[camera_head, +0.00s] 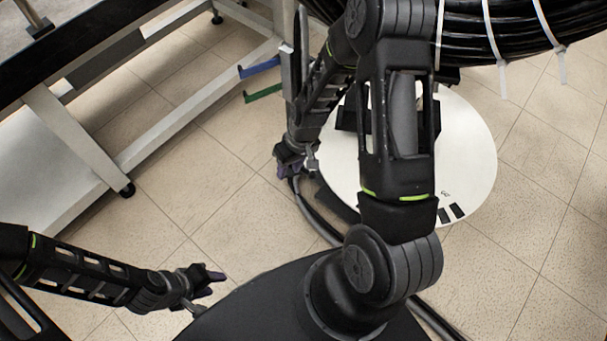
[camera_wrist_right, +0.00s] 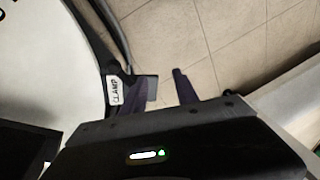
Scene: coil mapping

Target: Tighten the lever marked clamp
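The lever's white label reading CLAMP (camera_wrist_right: 115,90) shows in the right wrist view, on a dark part beside my left-hand finger in that view. My right gripper (camera_wrist_right: 166,88) has its two purple-grey fingers apart, with floor visible between them. The labelled part lies outside the gap, close to that finger; I cannot tell whether they touch. In the head view my right gripper (camera_head: 297,162) is low at the left edge of the white disc. The lever cannot be made out there. My left gripper (camera_head: 211,284) is at the lower left, fingers apart and empty, away from the disc.
A round white disc (camera_head: 470,130) lies under a thick black cable coil (camera_head: 520,25) bound with white ties. A dark cable (camera_head: 315,217) runs over the floor. A grey wheeled frame (camera_head: 75,130) stands at the left; blue (camera_head: 260,67) and green (camera_head: 263,92) bars are near the arm.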

